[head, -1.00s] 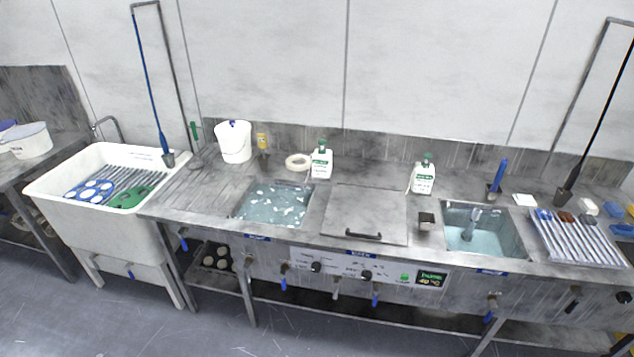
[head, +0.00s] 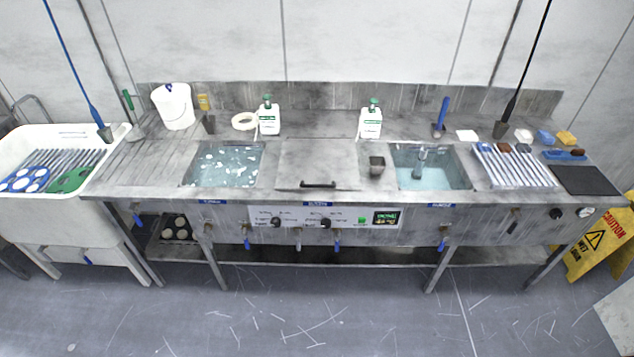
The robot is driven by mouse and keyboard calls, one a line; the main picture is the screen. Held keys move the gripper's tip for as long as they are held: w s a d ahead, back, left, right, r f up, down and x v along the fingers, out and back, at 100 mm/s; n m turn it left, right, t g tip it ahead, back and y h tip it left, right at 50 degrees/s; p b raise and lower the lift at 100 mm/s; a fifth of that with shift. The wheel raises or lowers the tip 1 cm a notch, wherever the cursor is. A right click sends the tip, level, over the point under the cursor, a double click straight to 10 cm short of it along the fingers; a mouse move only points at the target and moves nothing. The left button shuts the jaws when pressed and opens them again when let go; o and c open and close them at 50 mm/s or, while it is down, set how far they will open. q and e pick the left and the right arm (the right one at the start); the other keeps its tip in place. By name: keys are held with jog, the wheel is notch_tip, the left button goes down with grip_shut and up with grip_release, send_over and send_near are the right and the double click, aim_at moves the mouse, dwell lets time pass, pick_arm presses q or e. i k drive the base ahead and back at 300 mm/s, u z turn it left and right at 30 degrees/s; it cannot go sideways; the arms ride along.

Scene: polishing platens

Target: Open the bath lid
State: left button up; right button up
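The bath lid (head: 316,160) is a flat square metal plate in the middle of the steel bench, lying closed and flush with the top. Its dark bar handle (head: 318,184) is at its front edge. What is under the lid is hidden. Neither of my grippers shows in the head view.
Open water basins lie left (head: 225,164) and right (head: 430,166) of the lid. Two white bottles (head: 269,118) (head: 371,121) stand behind it, and a small metal cup (head: 377,165) is at its right. A yellow caution sign (head: 598,240) stands at right. The front floor is clear.

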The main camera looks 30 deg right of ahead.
aim_at(306, 164)
jog(key=k, duration=0.5)
jog(key=z, duration=1.95)
jog(key=i, duration=1.2)
jog(key=u, duration=1.55)
